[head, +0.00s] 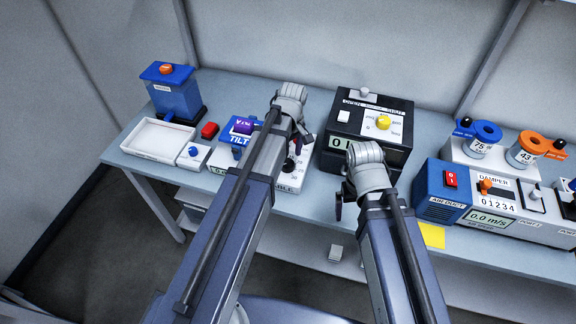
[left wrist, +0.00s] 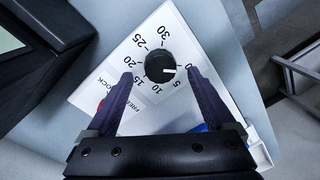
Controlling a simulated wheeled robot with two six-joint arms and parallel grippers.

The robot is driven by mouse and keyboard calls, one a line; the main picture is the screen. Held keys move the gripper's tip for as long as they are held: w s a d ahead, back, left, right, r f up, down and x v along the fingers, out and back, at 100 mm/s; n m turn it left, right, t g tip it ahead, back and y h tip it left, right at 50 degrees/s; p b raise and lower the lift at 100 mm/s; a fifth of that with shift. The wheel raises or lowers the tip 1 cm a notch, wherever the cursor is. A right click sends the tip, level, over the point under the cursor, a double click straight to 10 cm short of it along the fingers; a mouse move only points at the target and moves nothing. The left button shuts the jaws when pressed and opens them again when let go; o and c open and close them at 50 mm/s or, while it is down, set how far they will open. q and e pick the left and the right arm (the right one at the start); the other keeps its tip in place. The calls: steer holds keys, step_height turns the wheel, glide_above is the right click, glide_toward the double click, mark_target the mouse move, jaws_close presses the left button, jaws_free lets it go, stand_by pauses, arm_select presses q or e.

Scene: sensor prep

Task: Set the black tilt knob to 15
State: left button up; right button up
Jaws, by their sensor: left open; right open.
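The black tilt knob (left wrist: 159,67) sits on a white dial panel (left wrist: 200,105) in the left wrist view. Numbers run around it up to 30. Its white pointer line points right, toward the 0 mark, which is partly beside my finger. My left gripper (left wrist: 160,75) is open, one dark finger on each side of the knob's near part. I cannot tell whether they touch it. In the head view the knob (head: 289,164) shows just right of my left arm, below my left gripper (head: 300,142). My right gripper (head: 340,207) is open and empty in front of the black box.
A black box (head: 340,160) with a yellow knob stands right of the dial. A blue-and-white damper unit (head: 443,190) is further right. The table's front edge is mostly clear.

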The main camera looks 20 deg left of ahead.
mark_target(287, 165)
arm_select(q)
steer(key=shift+s+f+b, duration=0.1)
steer(key=shift+f+b, duration=0.8)
steer(key=shift+f, duration=0.5)
arm_select(e)
step_height(287, 165, down, 3)
steer(key=shift+r, duration=0.15)
arm_select(q)
steer(key=shift+r, duration=0.1)
steer(key=shift+c, duration=0.4)
steer(key=c, duration=1.3)
